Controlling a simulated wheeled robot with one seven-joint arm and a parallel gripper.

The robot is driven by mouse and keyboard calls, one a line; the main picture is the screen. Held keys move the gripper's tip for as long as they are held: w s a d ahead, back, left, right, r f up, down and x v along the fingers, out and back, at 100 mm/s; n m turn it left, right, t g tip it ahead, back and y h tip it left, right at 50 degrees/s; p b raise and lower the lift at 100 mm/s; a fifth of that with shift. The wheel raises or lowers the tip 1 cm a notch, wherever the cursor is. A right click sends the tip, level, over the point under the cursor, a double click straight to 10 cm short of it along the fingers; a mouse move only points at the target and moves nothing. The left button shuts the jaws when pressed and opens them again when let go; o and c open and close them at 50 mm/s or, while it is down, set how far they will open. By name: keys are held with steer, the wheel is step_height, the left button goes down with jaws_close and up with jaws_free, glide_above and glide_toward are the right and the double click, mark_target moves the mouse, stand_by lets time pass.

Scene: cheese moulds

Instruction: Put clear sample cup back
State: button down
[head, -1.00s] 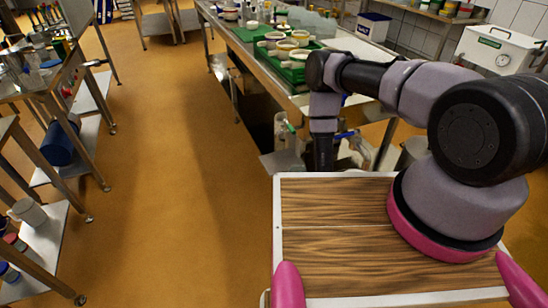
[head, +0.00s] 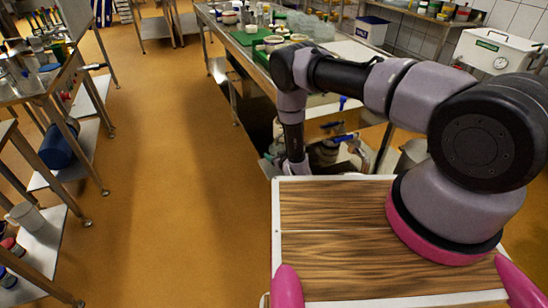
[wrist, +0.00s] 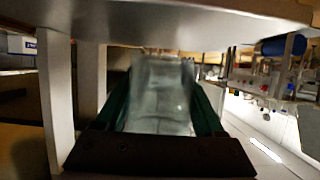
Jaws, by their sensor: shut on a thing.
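In the wrist view, a clear, glassy sample cup (wrist: 160,95) fills the middle and looks blurred. My gripper (wrist: 163,80) is shut on it, with a dark green finger along each side. A broad pale surface lies close above the cup, and upright posts stand to its left. In the head view, my forearm reaches down beside the long steel table (head: 222,62). My gripper and the cup are hidden there behind my own wood-topped body. I cannot tell whether the cup touches anything beyond the fingers.
The long table carries green mats and several bowls. A white box with a gauge (head: 500,50) stands at the right. The orange floor (head: 165,200) between is open.

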steer(key=shift+w+a+f, duration=0.1)
steer(key=shift+w+f, duration=0.15)
steer(key=shift+f, duration=0.5)
steer(key=shift+f, duration=0.1)
jaws_free()
steer(key=shift+s+r, duration=0.2)
steer(key=shift+s, duration=0.05)
steer(key=v, duration=1.1)
steer(key=shift+s+r, duration=0.2)
